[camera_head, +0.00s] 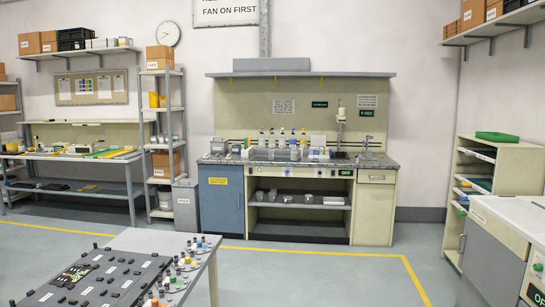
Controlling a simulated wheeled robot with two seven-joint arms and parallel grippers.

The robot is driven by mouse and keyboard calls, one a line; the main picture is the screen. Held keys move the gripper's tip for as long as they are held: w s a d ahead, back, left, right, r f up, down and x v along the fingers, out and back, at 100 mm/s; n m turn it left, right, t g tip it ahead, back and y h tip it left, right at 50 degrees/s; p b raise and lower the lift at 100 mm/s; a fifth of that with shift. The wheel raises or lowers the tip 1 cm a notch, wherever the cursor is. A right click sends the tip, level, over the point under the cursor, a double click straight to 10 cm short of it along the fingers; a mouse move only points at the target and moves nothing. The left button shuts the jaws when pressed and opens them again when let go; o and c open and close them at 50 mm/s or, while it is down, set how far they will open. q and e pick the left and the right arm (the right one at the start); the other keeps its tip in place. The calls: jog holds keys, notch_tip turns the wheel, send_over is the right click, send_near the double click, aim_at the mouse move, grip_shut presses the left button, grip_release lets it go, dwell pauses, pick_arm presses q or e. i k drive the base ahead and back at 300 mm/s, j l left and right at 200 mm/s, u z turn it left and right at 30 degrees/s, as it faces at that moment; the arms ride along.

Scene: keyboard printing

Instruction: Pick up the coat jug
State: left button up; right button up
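I cannot pick out a coat jug for certain. Several small bottles and containers stand in a row on the grey worktop (290,165) of the bench at the back wall. Any lettering on these vessels is too small to read. Neither of my grippers is in view, and nothing held by them shows.
A near table (140,239) with a dark panel and small bottles stands at lower left. Shelving (163,77) and a long bench (70,155) are at left. A white cabinet (505,222) stands at right. The middle floor (320,275) is clear, marked with yellow lines.

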aim_at(294, 150)
jog(key=i+l+z, duration=0.25)
jog(key=i, duration=3.1)
jog(key=i+u, duration=0.2)
jog(key=i, duration=0.4)
jog(key=i+u, duration=0.2)
jog(key=i, duration=0.35)
jog(key=i+l+u, duration=0.2)
jog(key=i, duration=0.4)
jog(key=i+l+u, duration=0.15)
jog(key=i, duration=0.4)
jog(key=i+j, duration=0.15)
jog(key=i, duration=0.35)
jog(key=i+j, duration=0.15)
jog(key=i, duration=0.4)
jog(key=i+j+u, duration=0.1)
jog(key=i, duration=0.4)
jog(key=i+j+z, duration=0.15)
jog(key=i+j, duration=0.2)
jog(key=i, duration=0.1)
